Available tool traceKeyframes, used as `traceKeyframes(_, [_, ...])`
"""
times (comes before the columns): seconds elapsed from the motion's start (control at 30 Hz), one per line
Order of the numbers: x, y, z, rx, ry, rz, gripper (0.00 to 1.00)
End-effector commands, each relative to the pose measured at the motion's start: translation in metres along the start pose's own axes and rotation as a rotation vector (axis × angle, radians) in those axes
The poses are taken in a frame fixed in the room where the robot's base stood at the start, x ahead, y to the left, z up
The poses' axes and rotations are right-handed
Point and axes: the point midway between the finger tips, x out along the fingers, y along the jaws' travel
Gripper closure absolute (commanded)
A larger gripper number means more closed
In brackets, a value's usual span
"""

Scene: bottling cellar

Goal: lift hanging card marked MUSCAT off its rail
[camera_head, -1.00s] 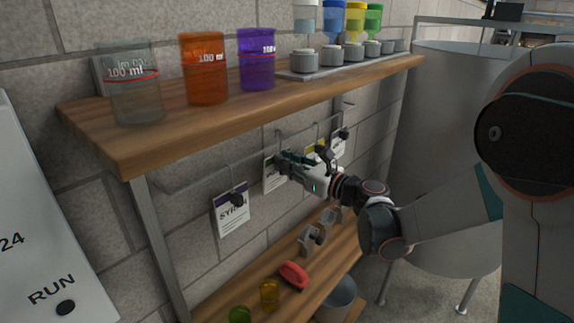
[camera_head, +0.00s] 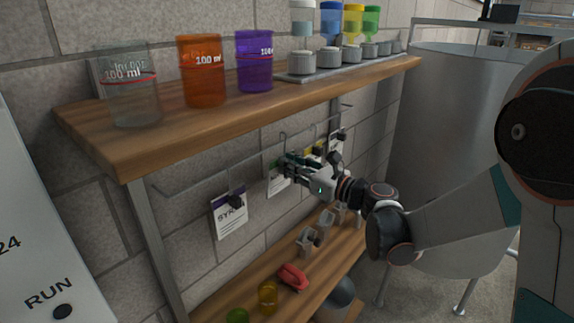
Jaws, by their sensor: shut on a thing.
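Several cards hang by hooks from a thin rail (camera_head: 215,172) under the upper wooden shelf. The nearest card (camera_head: 229,217) has a purple band and reads as SYRAH, partly covered by a dark clip. The second card (camera_head: 278,183) is white, with its upper part and name hidden by my gripper. My gripper (camera_head: 287,163) is shut at the top of this second card. A hook shows above it by the rail; I cannot tell whether it still touches. A yellow-banded card (camera_head: 314,150) and another card (camera_head: 338,140) hang farther along. I cannot read MUSCAT on any card.
The upper shelf (camera_head: 170,133) holds clear, orange and purple beakers and a tray of colored bottles above the rail. A lower shelf (camera_head: 245,287) carries a red object (camera_head: 292,277), small jars and grey holders. A steel tank (camera_head: 440,140) stands right.

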Motion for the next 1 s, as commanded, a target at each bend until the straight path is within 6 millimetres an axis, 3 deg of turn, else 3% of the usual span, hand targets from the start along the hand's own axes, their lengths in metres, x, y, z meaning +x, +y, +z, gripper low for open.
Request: traceKeyframes(1.0, [-0.056,0.0,0.001,0.0,0.0,-0.001,1.0])
